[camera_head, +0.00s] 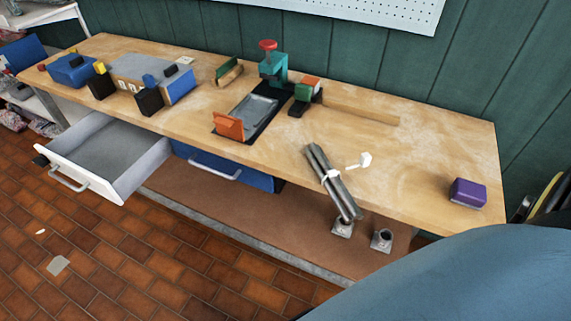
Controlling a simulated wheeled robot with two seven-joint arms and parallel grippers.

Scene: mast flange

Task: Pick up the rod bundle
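The rod bundle (322,167) is a set of grey rods held together by a white band, with a white tag-like piece (362,160) beside it on the right. It lies at a slant on the wooden workbench (420,165), right of the middle. Its near end reaches past the bench's front edge. Neither of my grippers shows in the head view.
Two grey sockets (382,240) stand below the bench's front edge, near the bundle's low end. A purple block (467,192) sits at the right. A dark tray (258,107) and a teal press (273,67) stand left of the bundle. A white drawer (140,172) is open at left.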

